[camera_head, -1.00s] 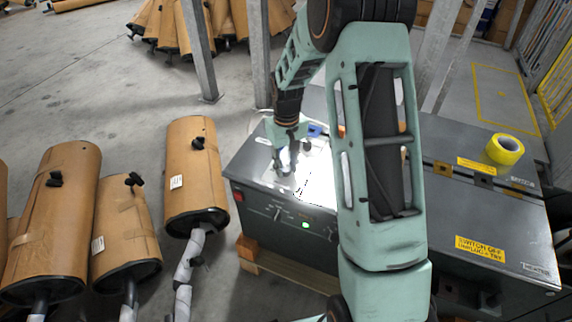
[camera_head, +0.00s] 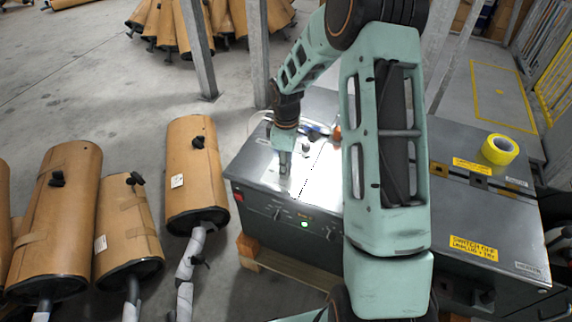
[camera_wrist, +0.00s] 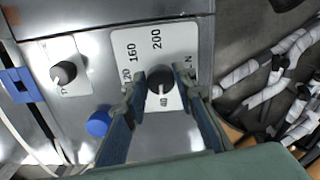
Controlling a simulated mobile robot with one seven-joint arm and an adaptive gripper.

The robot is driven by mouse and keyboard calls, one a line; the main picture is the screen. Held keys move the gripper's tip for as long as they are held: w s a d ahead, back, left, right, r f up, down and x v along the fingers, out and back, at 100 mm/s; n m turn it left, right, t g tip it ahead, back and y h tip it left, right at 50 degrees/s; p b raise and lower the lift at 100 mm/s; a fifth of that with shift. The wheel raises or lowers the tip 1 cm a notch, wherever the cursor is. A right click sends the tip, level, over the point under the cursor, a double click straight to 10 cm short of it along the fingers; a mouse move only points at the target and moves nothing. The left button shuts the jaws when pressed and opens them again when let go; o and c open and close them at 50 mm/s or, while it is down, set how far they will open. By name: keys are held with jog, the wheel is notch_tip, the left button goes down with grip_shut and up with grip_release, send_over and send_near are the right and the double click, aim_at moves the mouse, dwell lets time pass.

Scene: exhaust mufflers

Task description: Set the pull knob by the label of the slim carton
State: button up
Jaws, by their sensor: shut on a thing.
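My gripper (camera_head: 284,172) reaches down onto the lit top of the grey machine (camera_head: 262,176). In the wrist view its fingers (camera_wrist: 160,82) are closed on the sides of a round black knob (camera_wrist: 160,78), which stands on a white scale plate (camera_wrist: 133,38). The plate's readable marks include 120, 160 and 200. In the head view the gripper hides this knob. White labels (camera_head: 177,181) on these are too small to read.
A second black knob (camera_wrist: 63,72) on its own plate and a blue cap (camera_wrist: 98,123) lie left of the gripper in the wrist view. Yellow tape (camera_head: 500,149) sits on the machine's right part. Metal posts (camera_head: 195,50) stand behind. Wrapped pipes (camera_wrist: 280,70) show at right.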

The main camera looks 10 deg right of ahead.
jog(key=shift+n, duration=0.5)
jog(key=o, duration=1.2)
jog(key=shift+c, duration=0.2)
notch_tip(320, 180, up, 12)
